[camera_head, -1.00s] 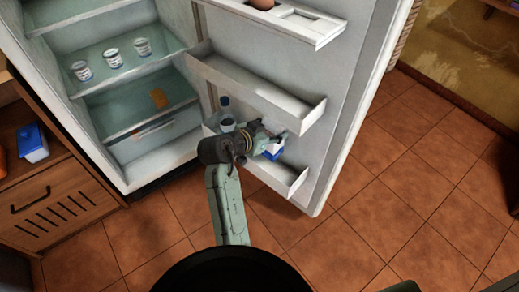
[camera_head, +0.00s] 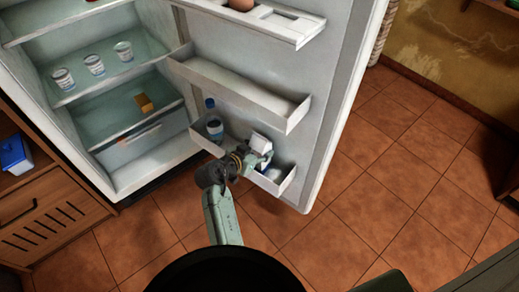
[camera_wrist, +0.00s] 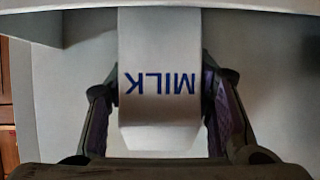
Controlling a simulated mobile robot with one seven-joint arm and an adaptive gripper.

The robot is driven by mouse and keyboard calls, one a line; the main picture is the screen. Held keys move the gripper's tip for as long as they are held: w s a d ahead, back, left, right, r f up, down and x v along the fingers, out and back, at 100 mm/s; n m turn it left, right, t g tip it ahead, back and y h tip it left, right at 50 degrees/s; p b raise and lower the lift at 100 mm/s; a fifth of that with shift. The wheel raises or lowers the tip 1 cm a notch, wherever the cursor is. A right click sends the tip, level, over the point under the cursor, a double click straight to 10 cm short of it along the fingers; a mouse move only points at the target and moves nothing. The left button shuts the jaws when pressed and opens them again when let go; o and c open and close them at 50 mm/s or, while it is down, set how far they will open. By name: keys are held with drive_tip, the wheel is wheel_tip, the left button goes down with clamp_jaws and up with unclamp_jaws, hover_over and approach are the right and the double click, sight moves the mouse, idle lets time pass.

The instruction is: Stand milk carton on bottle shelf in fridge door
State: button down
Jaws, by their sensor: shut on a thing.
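The white milk carton (camera_head: 261,142) is at the lowest door shelf (camera_head: 273,185), the bottle shelf, in the head view. It looks slightly tilted there, and its lower part is hidden by my gripper (camera_head: 262,158). I cannot tell whether it touches the shelf floor. In the wrist view the carton (camera_wrist: 158,50) shows blue MILK lettering upside down, between the two fingers of my gripper (camera_wrist: 159,90). The gripper is shut on it.
The fridge door is wide open. An empty middle door shelf (camera_head: 240,88) juts out above the bottle shelf. An egg tray (camera_head: 270,22) is higher up. Several small cups (camera_head: 94,65) stand inside the fridge. Shelf room right of the carton looks free.

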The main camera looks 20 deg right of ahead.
drive_tip(key=shift+r, duration=0.1)
drive_tip(key=c, duration=0.8)
unclamp_jaws()
drive_tip(key=shift+f, duration=0.2)
drive_tip(key=shift+o, duration=0.2)
drive_tip(key=shift+r, duration=0.1)
